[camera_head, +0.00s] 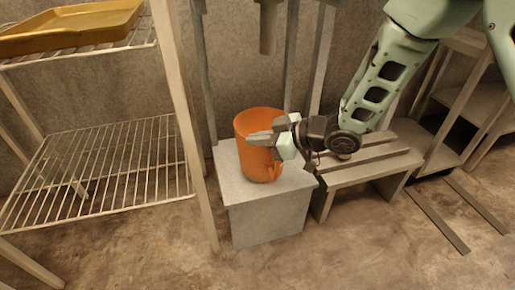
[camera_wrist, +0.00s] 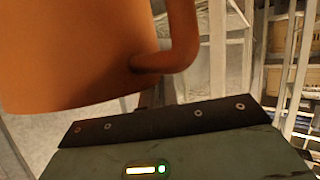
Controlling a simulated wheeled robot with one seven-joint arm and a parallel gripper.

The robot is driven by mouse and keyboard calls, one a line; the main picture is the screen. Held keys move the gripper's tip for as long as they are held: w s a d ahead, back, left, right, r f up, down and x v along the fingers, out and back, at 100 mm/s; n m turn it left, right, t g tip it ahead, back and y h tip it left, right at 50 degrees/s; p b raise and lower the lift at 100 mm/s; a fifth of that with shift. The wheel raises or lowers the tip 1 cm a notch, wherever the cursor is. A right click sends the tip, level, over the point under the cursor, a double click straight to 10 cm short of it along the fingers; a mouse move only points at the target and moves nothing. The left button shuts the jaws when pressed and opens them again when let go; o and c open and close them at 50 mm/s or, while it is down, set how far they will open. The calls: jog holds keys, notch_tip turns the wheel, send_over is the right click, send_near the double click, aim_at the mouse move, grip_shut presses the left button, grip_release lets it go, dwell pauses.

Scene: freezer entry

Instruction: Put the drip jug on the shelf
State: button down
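The drip jug (camera_head: 258,118) is orange and stands upright on a grey block (camera_head: 268,222) in the head view. In the wrist view its orange wall (camera_wrist: 70,50) fills the upper left, with its handle (camera_wrist: 182,35) at the right. My gripper (camera_head: 262,140) is at the jug's right front, its grey fingers reaching across the jug's side. Whether they touch it or how far apart they are is unclear. The wire shelf (camera_head: 110,165) stands to the left; its lower tier is empty.
A yellow tray (camera_head: 70,25) lies on the rack's upper tier. The rack's post (camera_head: 185,110) stands between the lower tier and the block. A low slatted bench (camera_head: 375,162) is right of the block. Bare floor lies in front.

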jog(key=shift+f, duration=0.6)
jog(key=shift+r, duration=0.1)
jog(key=c, duration=2.1)
grip_release()
jog(key=o, duration=0.4)
jog(key=shift+d+r, duration=0.1)
jog(key=p+v, duration=0.5)
jog(key=v, duration=0.6)
jog(key=shift+s+d+r, duration=0.1)
jog(key=shift+s+d, duration=0.05)
jog(key=shift+d, duration=0.2)
